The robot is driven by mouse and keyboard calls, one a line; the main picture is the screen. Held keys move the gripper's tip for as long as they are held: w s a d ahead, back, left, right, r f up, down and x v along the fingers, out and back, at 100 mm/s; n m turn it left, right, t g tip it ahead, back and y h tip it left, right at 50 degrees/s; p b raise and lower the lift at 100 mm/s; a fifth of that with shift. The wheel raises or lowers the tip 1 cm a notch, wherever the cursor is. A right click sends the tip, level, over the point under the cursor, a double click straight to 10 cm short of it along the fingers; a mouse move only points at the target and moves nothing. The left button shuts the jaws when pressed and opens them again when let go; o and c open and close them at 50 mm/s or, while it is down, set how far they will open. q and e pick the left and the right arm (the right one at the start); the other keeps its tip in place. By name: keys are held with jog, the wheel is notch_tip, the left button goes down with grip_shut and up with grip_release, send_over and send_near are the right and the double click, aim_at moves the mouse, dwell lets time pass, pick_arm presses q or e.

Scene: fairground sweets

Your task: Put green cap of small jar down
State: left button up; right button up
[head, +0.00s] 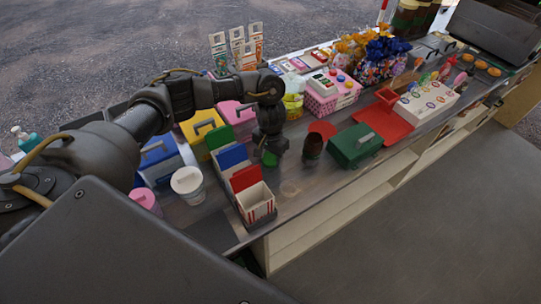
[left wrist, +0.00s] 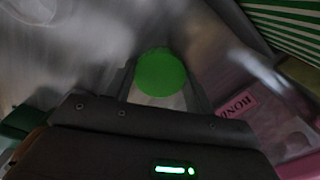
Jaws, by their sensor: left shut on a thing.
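My left gripper (head: 270,158) is low over the counter, pointing down, and is shut on the green cap (head: 270,159). In the left wrist view the cap (left wrist: 160,73) is a bright green disc between the two fingers. Whether the cap touches the counter cannot be told. A faint clear round thing (head: 290,189) stands on the counter just in front of the gripper; it may be the small jar, but it is too faint to be sure. My right gripper is not in view.
Striped boxes with coloured flaps (head: 257,203) stand close left of the gripper. A dark brown jar (head: 313,146) and a green box (head: 354,146) are to its right. A white tub (head: 188,184) is further left. Some bare counter (head: 309,184) lies in front.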

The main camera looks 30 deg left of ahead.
aim_at(270, 158)
pick_arm(q)
jog(key=o, duration=1.1)
jog(key=shift+f, duration=0.15)
notch_tip(270, 158, up, 12)
jog(key=shift+r+p, duration=0.2)
jog(key=shift+p, duration=0.25)
